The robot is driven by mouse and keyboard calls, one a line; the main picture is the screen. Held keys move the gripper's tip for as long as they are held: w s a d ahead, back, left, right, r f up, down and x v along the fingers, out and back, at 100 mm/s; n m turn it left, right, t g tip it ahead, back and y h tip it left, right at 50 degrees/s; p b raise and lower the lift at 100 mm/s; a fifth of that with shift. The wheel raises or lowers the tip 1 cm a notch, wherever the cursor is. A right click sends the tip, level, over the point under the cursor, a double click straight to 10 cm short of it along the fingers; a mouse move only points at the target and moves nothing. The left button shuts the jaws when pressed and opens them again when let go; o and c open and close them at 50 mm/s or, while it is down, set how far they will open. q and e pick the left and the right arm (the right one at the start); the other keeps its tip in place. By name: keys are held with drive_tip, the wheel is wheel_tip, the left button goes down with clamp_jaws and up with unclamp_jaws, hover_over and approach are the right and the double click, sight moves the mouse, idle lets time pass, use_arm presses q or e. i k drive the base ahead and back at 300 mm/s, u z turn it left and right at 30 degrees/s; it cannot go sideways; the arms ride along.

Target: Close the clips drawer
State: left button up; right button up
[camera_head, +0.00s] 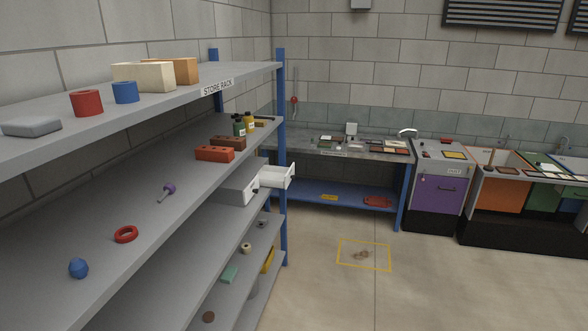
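No drawer label in view reads clearly as clips. A grey box-shaped unit (237,188) sits on the store rack's shelf below the bricks. A white drawer-like part (278,177) sticks out to the right at the unit's end, past the blue post. It looks like a pulled-out drawer, but its inside is hard to make out. Neither of my grippers is in view.
The store rack (190,88) fills the left side, holding red bricks (215,153), bottles and small loose items. A workbench (345,146) stands along the back wall. Open-topped bins (502,191) are at the right. The floor (400,290) is clear except for small items inside a yellow-marked square (342,257).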

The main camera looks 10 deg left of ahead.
sight(281, 178)
drive_tip(key=i, duration=0.65)
drive_tip(key=z, duration=2.15)
drive_tip(key=k, duration=0.1)
drive_tip(key=u, duration=2.55)
drive_tip(key=i, duration=0.5)
drive_tip(key=z, duration=0.6)
drive_tip(key=i, duration=1.15)
drive_tip(key=u, duration=0.45)
drive_tip(key=i, duration=0.7)
drive_tip(key=u, duration=0.65)
